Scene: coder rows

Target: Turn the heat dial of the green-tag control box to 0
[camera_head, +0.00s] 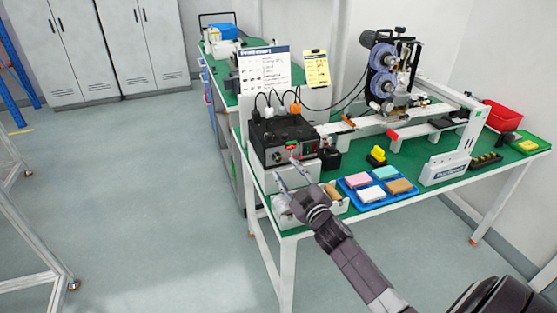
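A dark control box (271,133) stands on a white stand (279,178) at the left end of the green-topped workbench. Small red and light marks show on its front panel; the heat dial and a green tag are too small to make out for sure. My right gripper (288,172) is just in front of the box's lower front. Its two fingers are spread apart and point toward the box, with nothing seen between them. I cannot tell whether a fingertip touches the panel. My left gripper is not in view.
Plugs and cables rise behind the box. A blue tray (352,196) with coloured blocks, a small black holder (330,159) and a yellow item (378,154) lie right of it. A reel machine (387,75) stands behind.

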